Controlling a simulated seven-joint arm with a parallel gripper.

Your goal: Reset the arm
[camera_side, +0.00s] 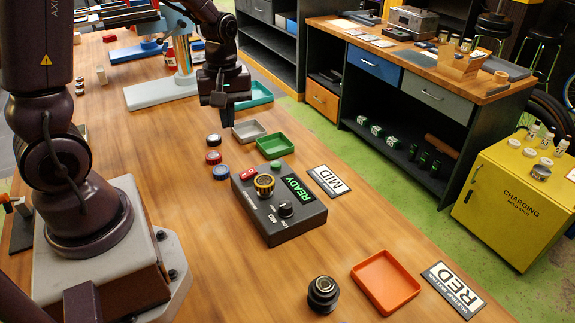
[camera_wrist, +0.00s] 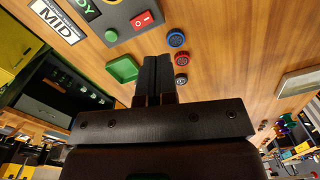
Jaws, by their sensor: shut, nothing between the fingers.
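My gripper (camera_side: 228,112) hangs above the wooden table, fingers pointing down, beyond the control box. In the wrist view my gripper (camera_wrist: 157,62) has its two fingers together with nothing between them. It is apart from the table and the items near it. A grey tray (camera_side: 248,131) and a green tray (camera_side: 275,146) lie close by on the table. The green tray also shows in the wrist view (camera_wrist: 122,70), left of the fingers.
A dark control box (camera_side: 278,207) reads READY. Small red and blue round pieces (camera_side: 214,157) lie left of it. An orange tray (camera_side: 385,283) and a dark round part (camera_side: 322,294) are at the front. The table's left middle is clear.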

